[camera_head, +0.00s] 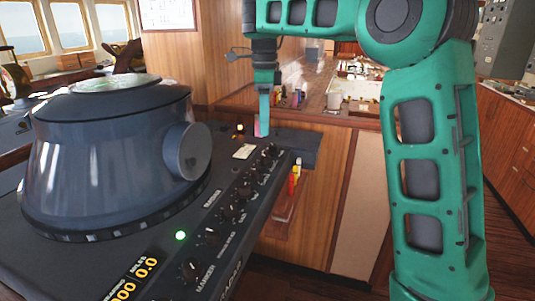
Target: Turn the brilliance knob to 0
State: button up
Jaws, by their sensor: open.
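A row of small black knobs (243,189) runs along the right edge of a dark radar-like console (60,270). The lettering beside most knobs is too small to read, so I cannot tell which one is the brilliance knob. The nearest knob (190,267) has a label that looks like "MARKER". My gripper (263,130) points down above the far end of the row, near the farthest knobs (270,150). It is open and holds nothing that I can see. From this angle I cannot tell how high it is above the panel.
A large round hood (105,160) with a side knob (187,151) rises from the console, left of the row. A green light (180,235) and an orange display (135,278) sit nearby. A wooden cabinet (320,200) stands behind. Wooden floor (325,285) shows at the lower right.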

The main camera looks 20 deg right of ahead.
aim_at(265, 156)
notch_tip(265, 156, down, 10)
jog(key=shift+d+f, duration=0.1)
dwell(0.4)
jog(key=shift+c, duration=0.7)
